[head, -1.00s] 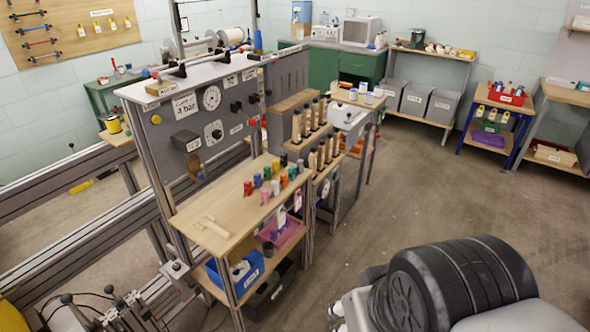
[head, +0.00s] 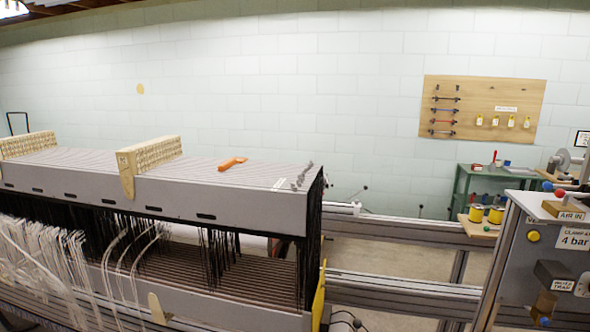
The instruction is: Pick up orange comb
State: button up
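An orange comb (head: 233,163) lies on the striped top of the long grey loom frame (head: 210,198), right of the middle of that top. It is small in the head view, and its teeth are too small to make out. Nothing touches it that I can see. My gripper is not in the head view.
Two pale wooden racks (head: 150,160) stand on the same top, left of the comb. Small dark pieces (head: 302,176) lie at its right end. Black cords and white threads (head: 45,250) hang below. A grey control cabinet (head: 545,250) stands at right, beyond metal rails (head: 400,290).

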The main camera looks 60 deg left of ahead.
aim_at(230, 162)
jog(key=u, duration=2.45)
jog(key=i+j+z, duration=0.1)
jog(key=i+j, duration=0.05)
jog(key=i, duration=0.05)
